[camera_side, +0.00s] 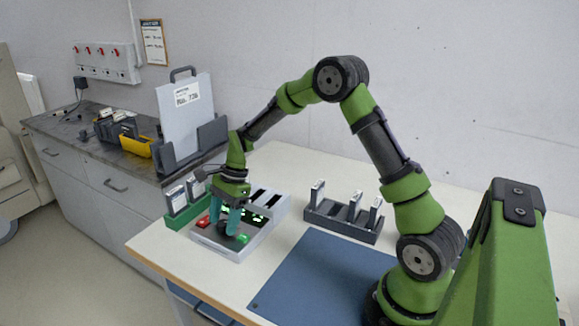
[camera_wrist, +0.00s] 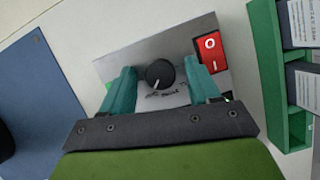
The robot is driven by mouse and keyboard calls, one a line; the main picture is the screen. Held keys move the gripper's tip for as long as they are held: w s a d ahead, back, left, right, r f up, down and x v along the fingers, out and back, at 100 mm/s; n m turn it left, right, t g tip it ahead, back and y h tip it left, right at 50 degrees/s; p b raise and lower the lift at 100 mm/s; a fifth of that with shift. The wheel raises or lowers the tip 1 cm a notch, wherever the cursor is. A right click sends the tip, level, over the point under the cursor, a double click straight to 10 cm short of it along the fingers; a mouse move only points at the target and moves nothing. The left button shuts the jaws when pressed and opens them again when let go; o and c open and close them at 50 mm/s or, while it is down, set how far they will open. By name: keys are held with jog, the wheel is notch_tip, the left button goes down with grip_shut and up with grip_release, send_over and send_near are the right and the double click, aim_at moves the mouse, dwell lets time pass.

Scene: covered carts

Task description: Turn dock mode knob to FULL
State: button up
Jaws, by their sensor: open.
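The dock (camera_side: 232,238) is a light grey box on the white table, with slots at its back and green lights on its face. Its mode knob (camera_wrist: 159,73) is round and black with a white pointer line; the pointer aims down and slightly left in the wrist view. Lettering beneath the knob is too small to read. My gripper (camera_wrist: 161,80) has teal fingers, one on each side of the knob, with gaps between fingers and knob. It is open and empty. In the side view my gripper (camera_side: 231,222) points down over the dock's front and hides most of the knob.
A red rocker switch (camera_wrist: 211,51) sits right of the knob, close to one finger. A green rack (camera_side: 188,203) with upright modules stands beside the dock. A dark rack (camera_side: 343,222) with modules stands to the right. A blue mat (camera_side: 322,275) lies in front, bare.

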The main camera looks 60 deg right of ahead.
jog(key=shift+c, duration=0.2)
jog(key=c, duration=1)
jog(key=n, duration=0.2)
jog(key=n+g, duration=0.1)
jog(key=n, duration=0.1)
jog(key=shift+w+g, duration=0.15)
jog(key=shift+g, duration=0.15)
jog(key=n, duration=0.2)
jog(key=n+g, duration=0.1)
jog(key=n, duration=0.1)
jog(key=shift+g+h, duration=0.3)
jog(key=n, duration=0.2)
jog(key=n+g+h, duration=0.1)
jog(key=n, duration=0.2)
jog(key=shift+w+a+r, duration=0.1)
jog(key=shift+w, duration=0.05)
jog(key=shift+n+g+h, duration=0.4)
jog(key=shift+n+h, duration=0.5)
jog(key=shift+n, duration=1.4)
